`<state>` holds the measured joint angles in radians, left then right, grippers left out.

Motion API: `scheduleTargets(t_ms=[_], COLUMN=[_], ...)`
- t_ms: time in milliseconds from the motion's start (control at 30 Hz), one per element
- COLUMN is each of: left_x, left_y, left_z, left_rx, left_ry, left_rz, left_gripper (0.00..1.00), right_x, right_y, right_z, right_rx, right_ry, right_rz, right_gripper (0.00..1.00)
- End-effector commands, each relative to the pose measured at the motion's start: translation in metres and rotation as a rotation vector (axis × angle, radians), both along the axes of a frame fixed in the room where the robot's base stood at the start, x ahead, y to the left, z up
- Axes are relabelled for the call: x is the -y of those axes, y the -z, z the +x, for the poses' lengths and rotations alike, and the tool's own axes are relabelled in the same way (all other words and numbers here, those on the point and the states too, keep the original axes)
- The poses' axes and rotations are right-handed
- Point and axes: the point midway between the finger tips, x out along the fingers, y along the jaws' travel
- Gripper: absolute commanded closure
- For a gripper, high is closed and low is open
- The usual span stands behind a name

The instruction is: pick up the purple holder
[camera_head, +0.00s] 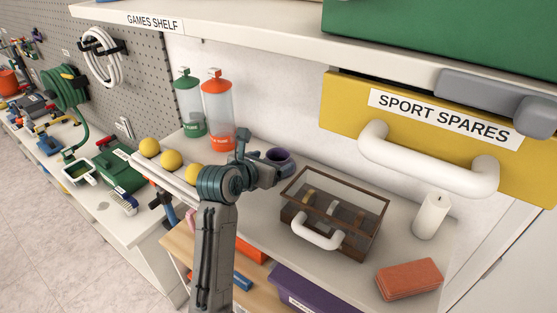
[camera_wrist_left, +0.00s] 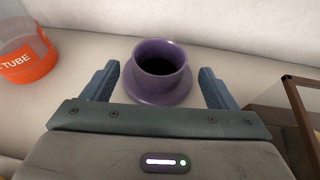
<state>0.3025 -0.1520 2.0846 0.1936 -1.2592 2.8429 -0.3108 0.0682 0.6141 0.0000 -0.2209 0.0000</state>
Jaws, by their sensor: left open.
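The purple holder (camera_head: 280,157) is a small cup on a wide round base. It stands upright on the shelf surface, behind my left gripper in the head view. In the left wrist view the purple holder (camera_wrist_left: 162,72) sits centred between and just beyond the fingertips. My left gripper (camera_wrist_left: 160,80) is open, with one blue finger on each side of the holder and gaps on both sides. In the head view my left gripper (camera_head: 268,172) partly hides the holder's lower part. My right gripper is not in view.
A glass-lidded brown case (camera_head: 345,205) stands right of the holder. Clear tubes with orange (camera_head: 218,112) and green (camera_head: 190,105) bases stand to its left. A white candle (camera_head: 431,216) and red box (camera_head: 408,279) are farther right. The Games Shelf board (camera_head: 215,25) overhangs above.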

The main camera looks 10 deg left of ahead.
Motion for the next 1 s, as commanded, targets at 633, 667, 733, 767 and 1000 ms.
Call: scheduleTargets(t_ms=[633, 667, 733, 767, 1000], left_x=[0.008, 0.008, 0.008, 0.008, 0.008], left_y=[0.011, 0.011, 0.011, 0.011, 0.010], left_z=[0.029, 0.029, 0.028, 0.028, 0.029], left_rx=[0.000, 0.000, 0.000, 0.000, 0.002], left_ry=[0.000, 0.000, 0.000, 0.000, 0.000], left_rz=[0.000, 0.000, 0.000, 0.000, -0.001], left_gripper=[0.44, 0.49, 0.63, 0.69, 0.77], right_x=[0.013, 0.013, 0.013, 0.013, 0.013], right_y=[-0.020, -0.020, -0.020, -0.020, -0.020], right_z=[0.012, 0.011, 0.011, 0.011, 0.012], right_rx=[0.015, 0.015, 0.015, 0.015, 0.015], right_ry=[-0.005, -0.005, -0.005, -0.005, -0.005], right_rz=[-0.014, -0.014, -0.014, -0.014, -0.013], right_gripper=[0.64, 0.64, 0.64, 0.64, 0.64])
